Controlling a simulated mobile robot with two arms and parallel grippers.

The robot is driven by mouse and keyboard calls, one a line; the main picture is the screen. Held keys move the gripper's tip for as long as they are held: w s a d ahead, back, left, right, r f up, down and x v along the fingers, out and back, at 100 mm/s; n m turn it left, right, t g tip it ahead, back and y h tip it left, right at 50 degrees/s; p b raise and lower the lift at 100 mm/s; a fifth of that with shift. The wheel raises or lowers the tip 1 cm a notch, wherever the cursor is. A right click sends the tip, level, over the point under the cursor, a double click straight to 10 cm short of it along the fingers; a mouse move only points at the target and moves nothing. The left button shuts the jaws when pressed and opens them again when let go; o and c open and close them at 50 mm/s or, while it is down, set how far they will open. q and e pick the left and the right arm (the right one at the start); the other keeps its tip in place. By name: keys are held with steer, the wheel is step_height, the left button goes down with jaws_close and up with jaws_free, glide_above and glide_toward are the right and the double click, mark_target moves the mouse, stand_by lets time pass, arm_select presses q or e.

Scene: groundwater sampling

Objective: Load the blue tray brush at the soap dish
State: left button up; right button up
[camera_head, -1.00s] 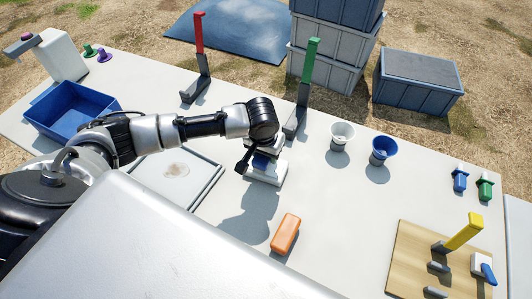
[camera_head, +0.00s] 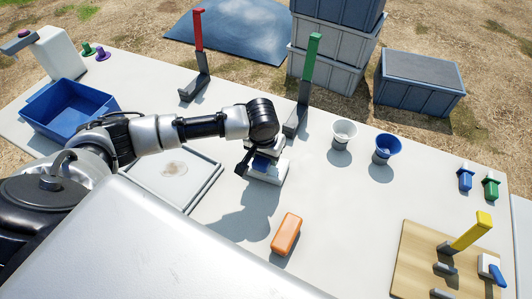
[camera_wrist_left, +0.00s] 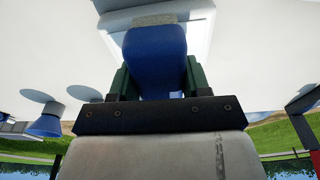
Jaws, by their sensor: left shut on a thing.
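The soap dish (camera_head: 266,176) is a small white block-like dish near the middle of the table, partly hidden by my left gripper (camera_head: 258,164). My left gripper is shut on a blue brush (camera_wrist_left: 155,58), whose body sits between the two dark green fingers in the left wrist view. The brush's pale, rough bristle end (camera_wrist_left: 155,20) is over the white soap dish in that view. I cannot tell whether the bristles touch it. The blue tray (camera_head: 48,122) stands at the table's left end. My right gripper is out of view.
An orange block (camera_head: 286,235) lies in front of the dish. A green-handled upright tool (camera_head: 312,65) stands behind it. A white cup (camera_head: 344,131) and a blue cup (camera_head: 387,146) stand to the right. A wooden board (camera_head: 418,258) lies at front right. A flat tray (camera_head: 205,192) is left.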

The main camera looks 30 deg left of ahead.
arm_select(q)
steer(key=shift+f, duration=0.35)
steer(key=shift+f, duration=0.15)
stand_by(0.5)
stand_by(1.2)
steer(key=shift+s+f+p, duration=0.15)
steer(key=shift+p, duration=0.35)
stand_by(0.9)
step_height(320, 180, up, 7)
steer(key=p, duration=0.9)
stand_by(0.7)
